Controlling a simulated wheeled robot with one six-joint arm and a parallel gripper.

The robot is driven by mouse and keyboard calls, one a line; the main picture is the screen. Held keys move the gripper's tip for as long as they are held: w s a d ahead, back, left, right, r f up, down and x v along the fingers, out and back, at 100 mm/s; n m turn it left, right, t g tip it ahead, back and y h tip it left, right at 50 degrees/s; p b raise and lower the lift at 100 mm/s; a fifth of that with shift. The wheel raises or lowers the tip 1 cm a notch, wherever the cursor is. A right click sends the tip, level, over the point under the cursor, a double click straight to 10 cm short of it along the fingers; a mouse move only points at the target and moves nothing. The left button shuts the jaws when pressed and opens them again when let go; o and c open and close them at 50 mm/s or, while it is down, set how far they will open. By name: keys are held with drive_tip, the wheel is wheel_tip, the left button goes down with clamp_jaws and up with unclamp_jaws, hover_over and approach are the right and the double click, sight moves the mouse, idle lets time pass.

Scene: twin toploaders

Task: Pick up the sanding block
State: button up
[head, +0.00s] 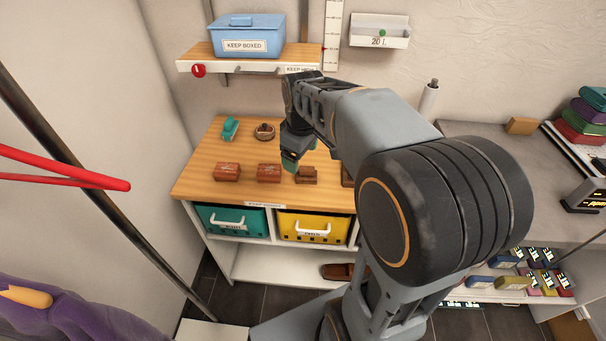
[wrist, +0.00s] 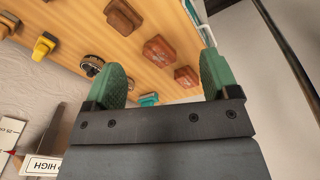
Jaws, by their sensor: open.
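Several small blocks lie on the wooden bench top (head: 203,188). A brown block with a narrower raised top (head: 306,175) looks most like a sanding block, though I cannot be sure; it also shows at the top of the wrist view (wrist: 124,17). Two plainer red-brown blocks, a left one (head: 227,172) and a right one (head: 269,173), lie left of it. My gripper (head: 293,158) hangs above the bench, behind the brown block in the head view. Its green fingers are apart and empty in the wrist view (wrist: 162,68). My arm hides the bench's right part.
A teal tool (head: 230,128) and a round dark item (head: 264,132) lie at the back of the bench. A shelf (head: 300,55) with a blue box (head: 247,36) overhangs behind. Teal (head: 225,214) and yellow bins (head: 305,220) sit below.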

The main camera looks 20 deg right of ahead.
sight(305, 168)
drive_tip(key=w+d+f+n+g, duration=0.2)
drive_tip(key=w+d+f+n, duration=0.25)
drive_tip(key=w, duration=0.45)
drive_tip(key=shift+n, duration=0.55)
drive_tip(key=f, duration=0.5)
drive_tip(key=d+f, duration=0.1)
drive_tip(key=f, duration=0.1)
drive_tip(key=shift+f+b, duration=0.25)
drive_tip(key=shift+b, duration=0.15)
drive_tip(key=shift+w+f+p, duration=0.15)
drive_tip(key=shift+f+p, duration=0.15)
drive_tip(key=shift+f, duration=2.75)
drive_tip(key=c, duration=1)
